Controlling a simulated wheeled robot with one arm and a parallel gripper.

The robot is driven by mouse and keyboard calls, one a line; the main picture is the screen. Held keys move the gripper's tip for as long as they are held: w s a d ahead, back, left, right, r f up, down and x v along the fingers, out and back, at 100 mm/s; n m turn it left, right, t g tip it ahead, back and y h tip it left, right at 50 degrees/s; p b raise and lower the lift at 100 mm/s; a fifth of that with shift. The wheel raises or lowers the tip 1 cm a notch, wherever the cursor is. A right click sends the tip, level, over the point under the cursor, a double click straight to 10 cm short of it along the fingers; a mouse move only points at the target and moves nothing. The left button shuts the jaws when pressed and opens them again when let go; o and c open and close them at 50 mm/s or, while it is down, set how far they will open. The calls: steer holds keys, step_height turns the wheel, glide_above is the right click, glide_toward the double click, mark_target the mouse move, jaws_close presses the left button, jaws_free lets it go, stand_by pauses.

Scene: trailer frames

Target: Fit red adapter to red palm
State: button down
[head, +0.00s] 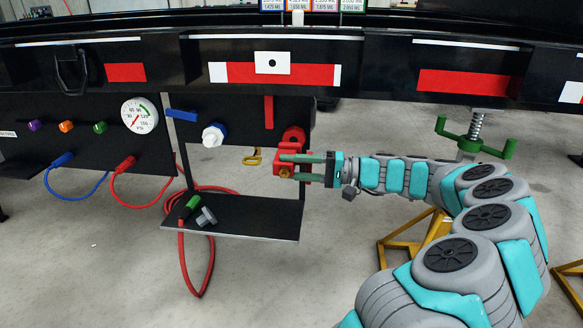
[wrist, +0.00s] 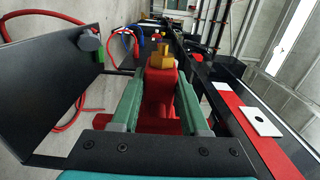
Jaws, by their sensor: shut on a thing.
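My gripper (head: 284,166) reaches in from the right, shut on the red adapter (head: 287,154), with one green finger on each side. In the wrist view the red adapter (wrist: 160,90) sits between the fingers of my gripper (wrist: 158,82), its brass fitting (wrist: 161,54) pointing away. The red palm (head: 294,136) is at the right edge of the black panel, directly above and behind the adapter. The two reds overlap in the head view, so I cannot tell whether they touch or are joined. More red shows below the adapter in the wrist view.
A black shelf (head: 250,224) lies below, holding a green-and-grey connector (head: 188,207) on a red hose. A white knob (head: 213,135) and blue handle (head: 181,115) are left on the panel. A black beam (head: 370,85) runs overhead.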

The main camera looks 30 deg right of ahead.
mark_target(295, 153)
steer(key=shift+w+d+p, duration=0.35)
steer(key=shift+w+d, duration=0.15)
steer(key=shift+w, duration=0.25)
steer(key=shift+w+d+p, duration=0.35)
steer(key=shift+w+d, duration=0.2)
steer(key=shift+w, duration=0.25)
steer(key=shift+w+d+p, duration=0.35)
steer(key=shift+w+d, duration=0.15)
steer(key=shift+w, duration=0.25)
steer(key=shift+w+d, duration=0.4)
steer(key=shift+w, duration=0.05)
stand_by(1.3)
steer(key=shift+c, duration=1.6)
jaws_free()
steer(key=v, duration=0.7)
steer(key=shift+s+d+p, duration=0.25)
steer(key=shift+d+p, duration=0.05)
steer(key=shift+d, duration=0.1)
